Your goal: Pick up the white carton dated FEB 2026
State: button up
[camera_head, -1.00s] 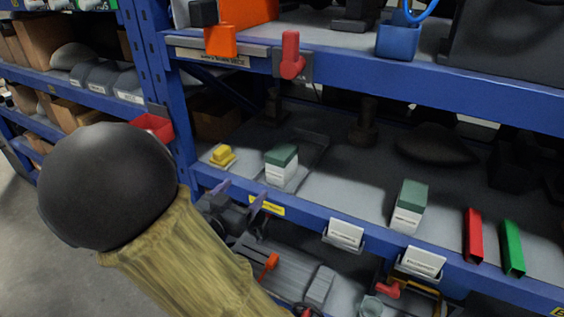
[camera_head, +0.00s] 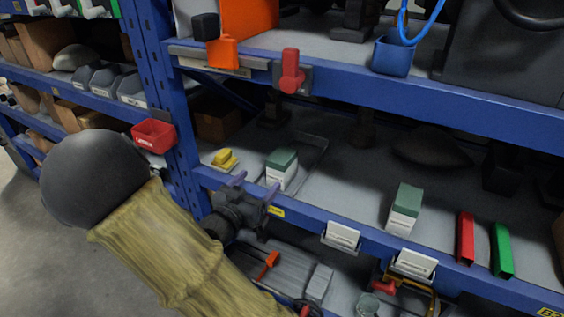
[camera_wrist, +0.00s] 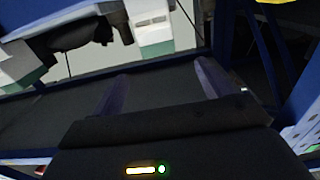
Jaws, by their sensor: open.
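Two white cartons with dark green tops stand on the middle shelf. One carton (camera_head: 282,172) is at the left on a shallow grey tray, and the other carton (camera_head: 403,212) is farther right near the shelf edge. Dates on them are too small to read. My gripper (camera_head: 255,185) is open and empty at the shelf's front edge, just below and left of the left carton, apart from it. In the wrist view, a carton (camera_wrist: 152,25) shows upside down beyond and between the open fingers (camera_wrist: 160,88). Another white-and-green carton (camera_wrist: 15,62) is cut off at the left.
A yellow block (camera_head: 225,160) stands left of the left carton. Red (camera_head: 466,238) and green (camera_head: 502,250) bars stand at the right. White card holders (camera_head: 342,237) hang on the blue shelf beam. A red bin (camera_head: 154,135) is near the blue post. The upper shelf overhangs.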

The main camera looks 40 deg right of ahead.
aim_at(281, 156)
jog(key=p+x, duration=0.2)
jog(key=x, duration=0.5)
jog(key=shift+d, duration=0.1)
jog(key=shift+w+d+f, duration=0.1)
jog(key=shift+w+d, duration=0.05)
jog(key=shift+d, duration=0.2)
jog(key=p+x, duration=0.2)
jog(key=x, duration=0.2)
jog(key=shift+d+p, duration=0.35)
jog(key=shift+w+d+f, duration=0.15)
jog(key=shift+w+d, duration=0.05)
jog(key=shift+d, duration=0.15)
jog(key=shift+a, duration=0.1)
jog(key=c, duration=1.2)
